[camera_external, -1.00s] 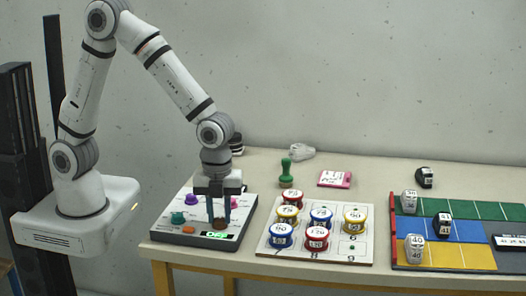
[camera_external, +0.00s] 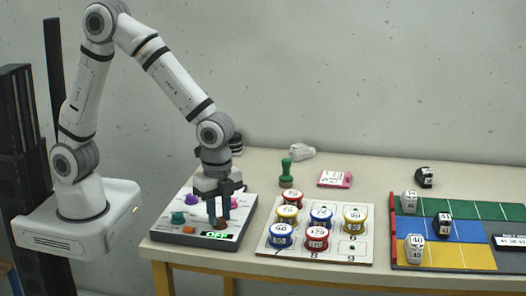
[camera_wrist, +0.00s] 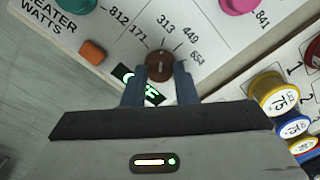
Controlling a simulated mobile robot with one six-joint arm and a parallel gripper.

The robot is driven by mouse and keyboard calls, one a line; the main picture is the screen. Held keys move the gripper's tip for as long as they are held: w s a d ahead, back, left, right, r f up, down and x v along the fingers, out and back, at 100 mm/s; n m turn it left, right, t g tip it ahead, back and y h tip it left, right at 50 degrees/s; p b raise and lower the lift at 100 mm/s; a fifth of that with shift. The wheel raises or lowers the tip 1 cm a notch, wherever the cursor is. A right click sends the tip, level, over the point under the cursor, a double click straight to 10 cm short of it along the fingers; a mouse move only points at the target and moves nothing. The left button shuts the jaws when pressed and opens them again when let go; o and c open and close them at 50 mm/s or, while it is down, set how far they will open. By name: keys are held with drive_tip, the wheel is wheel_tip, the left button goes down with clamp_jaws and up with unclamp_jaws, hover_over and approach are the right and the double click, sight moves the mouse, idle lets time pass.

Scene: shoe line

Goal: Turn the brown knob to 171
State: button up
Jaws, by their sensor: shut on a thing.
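The brown knob (camera_wrist: 159,65) sits on the control panel (camera_wrist: 112,50) between the two blue fingers of my gripper (camera_wrist: 160,78) in the wrist view. My gripper is shut on it from both sides. In the external view the knob (camera_external: 220,226) is partly hidden by my gripper (camera_external: 219,218). The green display (camera_external: 217,236) in front of it reads OFF.
The panel also carries an orange switch (camera_external: 189,230), a teal knob (camera_external: 178,218) and a purple knob (camera_external: 192,200). A green stamp (camera_external: 286,175) stands behind.

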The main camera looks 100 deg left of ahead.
sight(219, 219)
drive_tip(key=n, duration=0.4)
drive_tip(key=shift+n+b, duration=0.35)
drive_tip(key=shift+n, duration=1.45)
drive_tip(key=o, duration=1)
wheel_tip(219, 219, up, 8)
drive_tip(key=shift+f, duration=0.1)
